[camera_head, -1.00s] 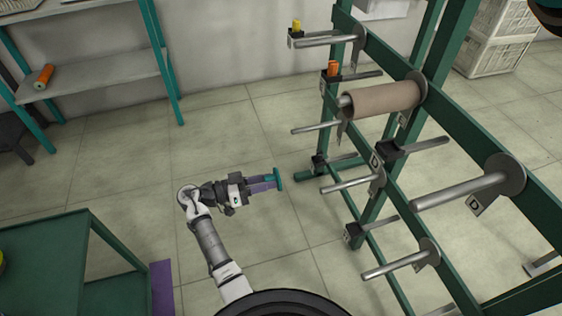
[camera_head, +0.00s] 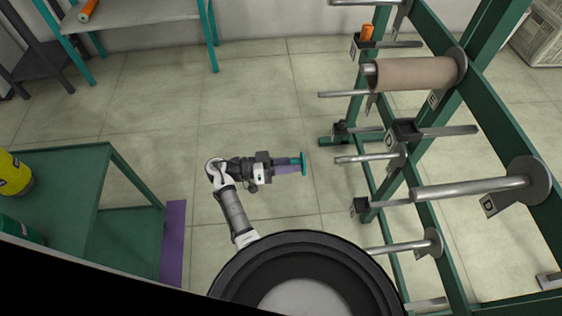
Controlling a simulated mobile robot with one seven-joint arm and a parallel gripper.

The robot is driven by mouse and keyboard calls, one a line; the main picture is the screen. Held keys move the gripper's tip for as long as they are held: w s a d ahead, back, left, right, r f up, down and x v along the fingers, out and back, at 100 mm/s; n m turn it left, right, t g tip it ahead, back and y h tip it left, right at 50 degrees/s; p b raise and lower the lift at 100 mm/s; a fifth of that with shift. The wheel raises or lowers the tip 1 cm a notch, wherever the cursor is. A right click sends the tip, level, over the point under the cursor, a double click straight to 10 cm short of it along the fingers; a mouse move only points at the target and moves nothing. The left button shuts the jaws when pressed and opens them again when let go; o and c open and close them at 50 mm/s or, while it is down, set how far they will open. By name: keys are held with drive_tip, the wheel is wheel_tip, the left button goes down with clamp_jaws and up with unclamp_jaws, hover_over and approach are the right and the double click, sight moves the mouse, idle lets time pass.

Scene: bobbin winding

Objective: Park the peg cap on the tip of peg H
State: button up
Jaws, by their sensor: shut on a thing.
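My gripper (camera_head: 288,168) is shut on the peg cap (camera_head: 304,164), a small teal disc at the fingertips. The fingers point right, toward the green rack. The cap is held in the air, apart from every peg in this view. Several bare metal pegs stick out leftward from the rack, among them a long thick one (camera_head: 468,188), a short one (camera_head: 366,159) and a lower one (camera_head: 398,247). Small label plates hang by the pegs, but I cannot read clearly which is peg H.
A brown tube (camera_head: 415,73) sits on one rack peg. Dark brackets with bars (camera_head: 445,131) also jut from the rack. A green cart (camera_head: 60,185) stands at left and a shelf (camera_head: 140,14) at the back. Bare floor lies around my gripper.

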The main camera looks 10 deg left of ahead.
drive_tip(key=p+x, duration=0.1)
drive_tip(key=x, duration=0.3)
drive_tip(key=shift+r, duration=0.1)
drive_tip(key=shift+a, duration=0.2)
drive_tip(key=shift+d, duration=0.25)
drive_tip(key=shift+b+x, duration=0.35)
drive_tip(key=shift+x, duration=2.3)
drive_tip(key=shift+w+d, duration=0.1)
drive_tip(key=shift+d, duration=0.25)
drive_tip(key=o, duration=1.2)
